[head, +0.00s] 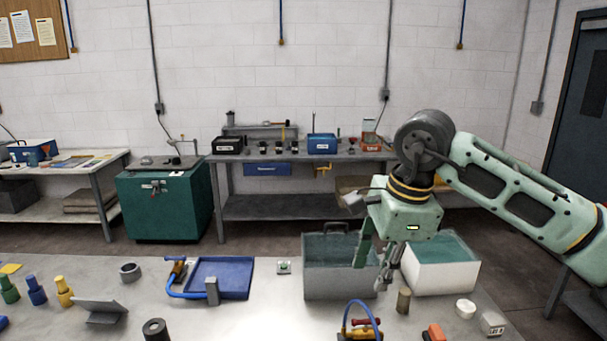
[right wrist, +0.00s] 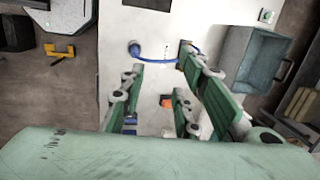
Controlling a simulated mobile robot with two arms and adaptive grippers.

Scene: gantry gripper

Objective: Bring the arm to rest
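My right arm (head: 505,185) comes in from the right in the head view, its pale green links held up above the table. Its right gripper (head: 374,262) hangs down with the fingers apart and nothing between them. It overlaps the right side of the grey bin (head: 325,283) in the picture; its exact height above the bin is hard to tell. My left gripper is not in view.
The table (head: 250,315) holds a blue tray (head: 232,275), a white box (head: 440,278), a brown cylinder (head: 403,301), a blue-handled tool (head: 361,325) and several coloured pegs (head: 64,291) at left. A back bench (head: 295,157) stands along the wall. Space above the table's left half is clear.

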